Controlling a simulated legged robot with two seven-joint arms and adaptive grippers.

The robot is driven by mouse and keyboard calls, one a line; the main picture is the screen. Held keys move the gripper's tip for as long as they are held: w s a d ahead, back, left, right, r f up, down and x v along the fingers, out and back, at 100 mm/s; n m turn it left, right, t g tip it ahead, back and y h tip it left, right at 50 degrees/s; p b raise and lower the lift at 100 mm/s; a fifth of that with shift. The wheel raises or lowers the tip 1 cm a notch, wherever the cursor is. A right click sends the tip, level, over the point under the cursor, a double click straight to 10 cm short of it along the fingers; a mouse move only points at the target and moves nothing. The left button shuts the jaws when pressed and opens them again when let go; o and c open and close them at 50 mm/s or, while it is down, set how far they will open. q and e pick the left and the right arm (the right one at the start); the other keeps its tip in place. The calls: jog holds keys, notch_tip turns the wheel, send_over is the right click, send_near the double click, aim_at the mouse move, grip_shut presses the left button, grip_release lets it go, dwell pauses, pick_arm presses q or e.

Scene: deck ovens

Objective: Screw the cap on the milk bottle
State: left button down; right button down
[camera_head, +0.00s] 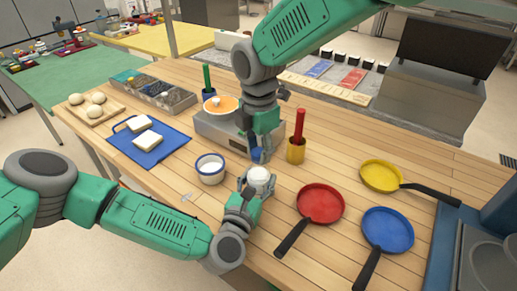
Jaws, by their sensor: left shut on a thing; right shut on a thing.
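The white milk bottle (259,176) stands near the middle front of the wooden table. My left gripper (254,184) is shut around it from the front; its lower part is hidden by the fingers. My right gripper (261,150) points down just above the bottle and is shut on a small blue cap (257,154). The cap is partly hidden by the fingers. It is very close over the bottle top; I cannot tell whether they touch.
A white bowl with a blue rim (210,176) stands left of the bottle. Red (321,202), blue (388,229) and yellow (381,175) pans lie further right. A scale (215,132) with an orange bowl is behind.

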jog(key=m, duration=0.7)
jog(key=shift+s, duration=0.1)
jog(key=c, duration=1.2)
grip_release()
jog(key=shift+a, duration=0.1)
jog(key=shift+r, duration=2.25)
jog(key=shift+c, duration=0.4)
